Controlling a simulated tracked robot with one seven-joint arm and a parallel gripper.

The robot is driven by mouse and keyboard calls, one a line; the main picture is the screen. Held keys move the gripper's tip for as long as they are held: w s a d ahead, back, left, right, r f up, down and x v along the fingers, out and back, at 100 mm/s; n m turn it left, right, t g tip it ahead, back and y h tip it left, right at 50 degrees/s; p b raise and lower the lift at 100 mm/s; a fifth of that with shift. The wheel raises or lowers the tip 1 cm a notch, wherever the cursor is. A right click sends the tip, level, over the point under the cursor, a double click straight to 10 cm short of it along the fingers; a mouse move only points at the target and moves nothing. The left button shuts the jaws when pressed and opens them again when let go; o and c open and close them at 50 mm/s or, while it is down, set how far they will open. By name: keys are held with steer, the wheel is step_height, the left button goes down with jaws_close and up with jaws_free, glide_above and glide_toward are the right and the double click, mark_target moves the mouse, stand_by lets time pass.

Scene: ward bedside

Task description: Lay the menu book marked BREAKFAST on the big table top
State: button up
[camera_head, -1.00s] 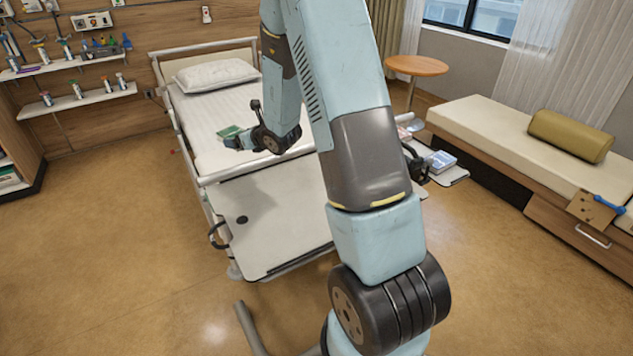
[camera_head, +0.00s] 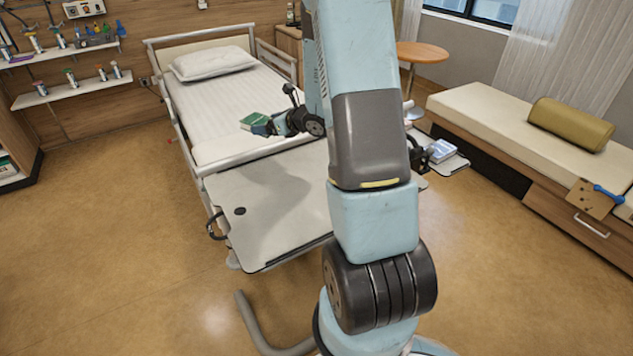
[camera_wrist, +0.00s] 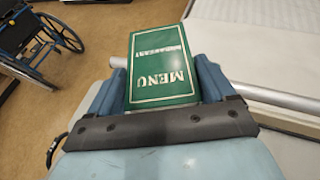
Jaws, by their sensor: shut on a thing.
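The menu book (camera_wrist: 161,62) is green with a pale border and the word MENU, upside down in the wrist view; a smaller word above it looks like BREAKFAST. My gripper (camera_wrist: 163,85) is shut on it, one blue finger on each side. In the head view the book (camera_head: 254,121) shows at the tip of my gripper (camera_head: 262,125), over the lower part of the bed. The big table top (camera_head: 262,222) is a grey overbed panel in front of the bed's foot, nearer than the book. My arm hides its right part.
A small side tray (camera_head: 452,166) at the table's right holds a blue-and-white item (camera_head: 440,150). The bed's foot rail (camera_head: 240,157) lies between mattress and table. A wheelchair (camera_wrist: 38,40) shows in the wrist view.

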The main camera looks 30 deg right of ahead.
steer(key=s+d+r+n+g+y, duration=0.15)
steer(key=s+d, duration=0.25)
steer(key=s, duration=0.8)
steer(key=s+d+f+n+g+y, duration=0.1)
steer(key=s+d+n+y, duration=0.25)
steer(key=s, duration=0.95)
steer(key=m+h, duration=0.1)
glide_above(305, 175)
steer(key=f, duration=0.8)
steer(key=shift+s+f, duration=0.2)
steer(key=shift+s, duration=0.2)
steer(key=shift+w+a+f, duration=0.1)
steer(key=shift+w+f, duration=0.25)
steer(key=shift+f, duration=1.65)
steer(key=o, duration=1)
steer(key=shift+o, duration=0.2)
